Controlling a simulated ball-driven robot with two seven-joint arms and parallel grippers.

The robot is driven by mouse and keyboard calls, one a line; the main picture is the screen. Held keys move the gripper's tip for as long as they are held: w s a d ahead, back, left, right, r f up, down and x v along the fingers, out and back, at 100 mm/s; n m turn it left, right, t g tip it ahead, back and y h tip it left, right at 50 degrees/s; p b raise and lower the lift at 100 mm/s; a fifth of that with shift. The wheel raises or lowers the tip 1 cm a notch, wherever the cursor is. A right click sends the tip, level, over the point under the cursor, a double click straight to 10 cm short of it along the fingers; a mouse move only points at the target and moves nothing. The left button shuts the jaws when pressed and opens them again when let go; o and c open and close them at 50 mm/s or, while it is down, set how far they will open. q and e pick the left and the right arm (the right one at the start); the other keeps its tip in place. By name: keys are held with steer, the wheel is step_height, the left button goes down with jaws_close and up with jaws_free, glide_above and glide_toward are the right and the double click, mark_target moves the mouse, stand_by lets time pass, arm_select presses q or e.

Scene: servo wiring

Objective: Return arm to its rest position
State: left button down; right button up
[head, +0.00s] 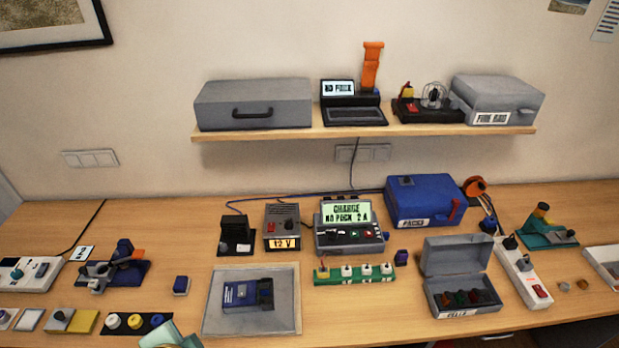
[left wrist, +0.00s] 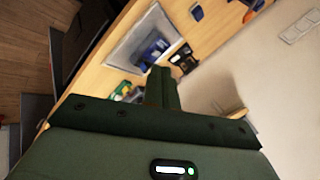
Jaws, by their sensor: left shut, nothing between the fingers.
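My left gripper (left wrist: 160,72) shows in the left wrist view with its dark green fingers together and nothing between them. It is over or near the workbench, with a grey tray (left wrist: 118,55) and a blue device beyond the fingertips. I cannot tell its height above the bench. In the head view I cannot clearly make out the left gripper; a pale teal and cream shape at the bottom edge is cut off. My right gripper is in neither view.
The bench holds a grey tray (head: 213,312) with a blue device (head: 246,294), a charger (head: 348,224), a green strip (head: 354,275), an open grey box (head: 458,256) and a blue case (head: 424,200). A shelf (head: 290,134) hangs above. Bare wood shows between items.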

arm_select(q)
steer(key=s+a+r+n+y, duration=0.3)
steer(key=s+a, duration=0.1)
steer(key=a, duration=0.4)
steer(key=s+d+f+g+h+b, duration=0.25)
steer(key=f+b, duration=0.35)
steer(key=f, duration=1.4)
steer(key=s+d+f+g+h+b, duration=0.2)
steer(key=f+b, duration=0.5)
steer(key=f, duration=1.3)
steer(key=s+f+n+g+b, duration=0.1)
steer(key=s+f+b, duration=0.3)
steer(key=s+f, duration=0.6)
steer(key=s+f+n+b, duration=0.2)
steer(key=s+f+b, duration=0.3)
steer(key=s+f, duration=0.4)
step_height(320, 180, down, 6)
steer(key=shift+s+d+r+n+g+b, duration=0.15)
steer(key=shift+s+d+n+g+b, duration=0.15)
steer(key=shift+s+d+g, duration=0.1)
